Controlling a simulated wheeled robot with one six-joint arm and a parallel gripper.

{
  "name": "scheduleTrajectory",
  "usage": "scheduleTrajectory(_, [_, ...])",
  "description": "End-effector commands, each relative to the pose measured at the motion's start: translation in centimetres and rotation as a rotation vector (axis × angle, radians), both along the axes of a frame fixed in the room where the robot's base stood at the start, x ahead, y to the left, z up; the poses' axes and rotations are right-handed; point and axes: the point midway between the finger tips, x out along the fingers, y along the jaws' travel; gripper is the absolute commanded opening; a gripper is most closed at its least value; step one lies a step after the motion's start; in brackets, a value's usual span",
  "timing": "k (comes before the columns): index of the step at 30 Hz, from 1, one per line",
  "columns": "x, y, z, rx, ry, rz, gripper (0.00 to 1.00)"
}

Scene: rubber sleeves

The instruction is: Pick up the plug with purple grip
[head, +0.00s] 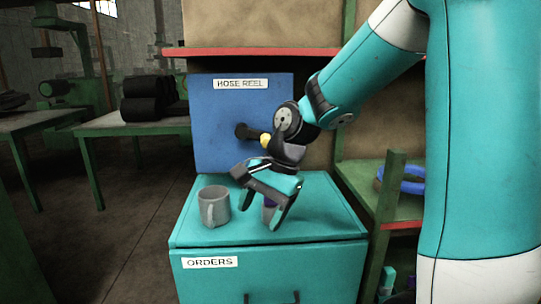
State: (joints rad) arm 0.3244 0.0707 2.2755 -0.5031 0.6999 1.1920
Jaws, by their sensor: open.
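My gripper is open and points down over the plug, with one finger on either side in the picture. The fingers hide part of the plug, and I cannot tell whether they touch it.
A grey mug (213,208) stands left of my gripper on the cabinet. A green-framed shelf with a blue ring (400,184) is at the right.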

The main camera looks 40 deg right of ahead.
Motion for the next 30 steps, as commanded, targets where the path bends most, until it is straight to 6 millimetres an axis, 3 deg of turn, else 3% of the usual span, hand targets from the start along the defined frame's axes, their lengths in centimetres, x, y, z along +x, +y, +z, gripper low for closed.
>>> scheduleTrajectory(1, [0.7,-1.7,4.1,0.016,0.031,-0.115,0.66])
scheduleTrajectory(3, [1.5,-4.0,6.5,0.039,0.076,-0.283,0.66])
scheduleTrajectory(9, [2.7,-9.8,11.8,0.108,0.185,-0.695,0.66])
scheduleTrajectory(13, [2.9,-12.3,13.6,0.141,0.231,-0.871,0.66])
scheduleTrajectory(17, [2.9,-13.5,14.0,0.159,0.255,-0.958,0.66])
scheduleTrajectory(20, [3.1,-13.5,13.3,0.165,0.264,-0.980,0.66])
scheduleTrajectory(30, [4.7,-11.1,6.4,0.163,0.267,-0.977,0.66])
